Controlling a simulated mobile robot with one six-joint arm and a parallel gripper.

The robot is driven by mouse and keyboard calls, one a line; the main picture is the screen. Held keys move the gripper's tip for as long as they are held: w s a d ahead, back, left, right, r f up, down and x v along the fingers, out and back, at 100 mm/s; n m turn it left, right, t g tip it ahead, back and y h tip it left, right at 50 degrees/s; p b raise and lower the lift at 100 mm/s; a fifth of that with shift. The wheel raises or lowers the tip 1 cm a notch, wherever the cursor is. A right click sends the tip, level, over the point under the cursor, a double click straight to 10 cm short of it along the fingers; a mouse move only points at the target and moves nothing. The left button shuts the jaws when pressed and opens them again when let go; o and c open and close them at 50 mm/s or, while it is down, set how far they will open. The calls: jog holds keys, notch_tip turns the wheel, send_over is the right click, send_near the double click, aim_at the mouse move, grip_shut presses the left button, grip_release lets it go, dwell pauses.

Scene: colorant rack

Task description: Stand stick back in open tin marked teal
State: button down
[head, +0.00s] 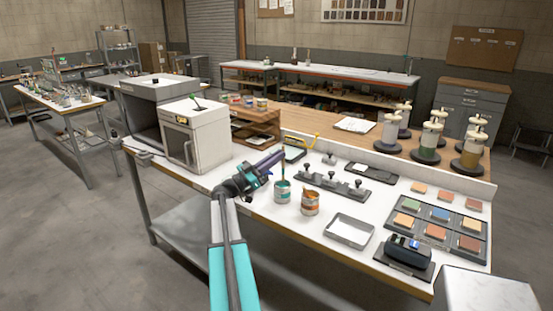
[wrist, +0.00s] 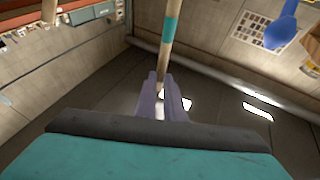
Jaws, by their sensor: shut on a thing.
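My gripper (head: 277,158) is shut on a thin wooden stick (head: 282,168) and holds it roughly upright. In the wrist view the pale purple fingers (wrist: 161,82) close on the stick (wrist: 167,50), which has a teal band. In the head view, the tin with a teal label (head: 282,193) stands on the white bench directly below the stick. The stick's lower end meets the tin's mouth in the picture; I cannot tell whether it is inside or just above. A similar tin with an orange label (head: 310,204) stands just to the right.
A black rack with knobbed weights (head: 332,187) lies behind the tins. A shallow metal tray (head: 349,231) is to the right in front. A white box-shaped device (head: 195,136) stands at the left. Colour tiles in a grey holder (head: 437,231) and a dark device (head: 407,252) are farther right.

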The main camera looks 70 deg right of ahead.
jog(key=shift+f+b, duration=2.25)
jog(key=shift+b, duration=0.65)
jog(key=shift+f, duration=0.1)
jog(key=c, duration=1.8)
grip_release()
jog(key=shift+o, duration=0.2)
jog(key=b+v, duration=0.3)
jog(key=v, duration=1)
jog(key=shift+w+a+f+b, duration=0.2)
jog(key=shift+w+a+b, duration=0.05)
jog(key=shift+a+b, duration=0.1)
